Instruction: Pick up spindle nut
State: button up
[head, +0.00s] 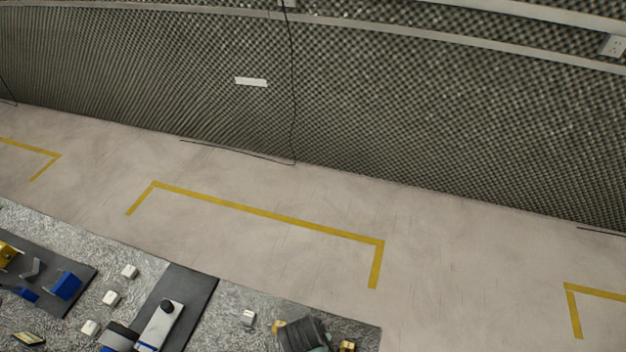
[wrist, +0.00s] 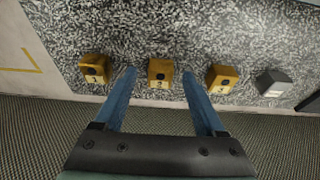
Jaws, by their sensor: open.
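Three yellow-orange blocks, each with a dark round spot and a small number label, sit in a row on the speckled table in the wrist view: left (wrist: 94,68), middle (wrist: 161,73) and right (wrist: 221,78). I cannot tell for sure which is the spindle nut. My gripper (wrist: 159,74) is open, with its two blue fingers on either side of the middle block in the picture. I cannot tell how far above it they are. In the head view my gripper (head: 303,335) is a dark shape at the bottom edge, with yellow blocks partly showing left (head: 278,327) and right (head: 347,345) of it.
A grey block with a pale label (wrist: 273,84) stands right of the row. The speckled table (head: 235,292) also holds dark mats (head: 195,290), small white blocks (head: 129,271) and blue parts (head: 66,286). Open floor with yellow lines (head: 270,218) and a foam wall lie beyond.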

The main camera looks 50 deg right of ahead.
grip_shut()
jog(key=shift+r, duration=0.1)
dwell(0.4)
notch_tip(320, 180, up, 10)
jog(key=w+a+n+t+y+b, duration=0.1)
jog(key=w+a+n, duration=0.3)
jog(key=a, duration=0.6)
jog(key=w+a+n+t+y+b, duration=0.1)
jog(key=w+a+n+y+b, duration=0.1)
jog(key=a+n, duration=0.7)
jog(key=shift+w+a+b, duration=0.45)
jog(key=shift+w+a, duration=0.3)
jog(key=shift+w, duration=0.1)
